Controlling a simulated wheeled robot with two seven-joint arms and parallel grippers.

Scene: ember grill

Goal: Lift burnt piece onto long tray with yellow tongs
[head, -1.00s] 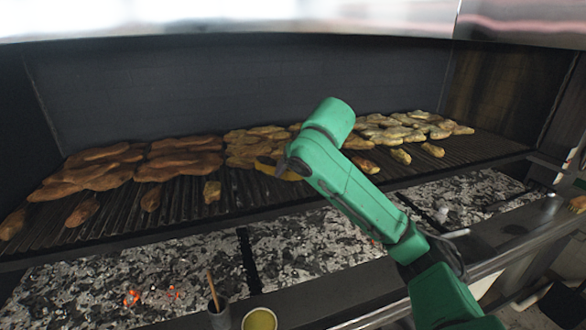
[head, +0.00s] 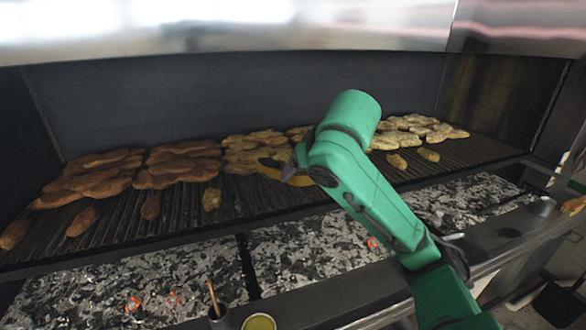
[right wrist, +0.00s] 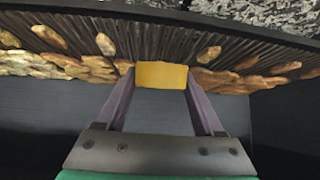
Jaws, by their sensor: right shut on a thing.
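My right gripper (head: 290,171) is over the middle of the grill grate and shut on the yellow tongs (head: 270,166). In the right wrist view the tongs (right wrist: 162,75) show as a yellow block between the two fingertips. Their far end is hidden, and I cannot tell whether they touch any food. Browned pieces (head: 95,178) lie in heaps on the grate, with single pieces (head: 211,199) along its front. I cannot tell which piece is the burnt one. I cannot make out a long tray. My left gripper is not in view.
Below the grate (head: 245,193) is a bed of ash and coals (head: 90,285) with a few glowing spots. A dark cup with a stick (head: 220,318) and a bowl of yellowish liquid (head: 258,322) stand on the front ledge. The dark back wall (head: 230,100) limits reach behind.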

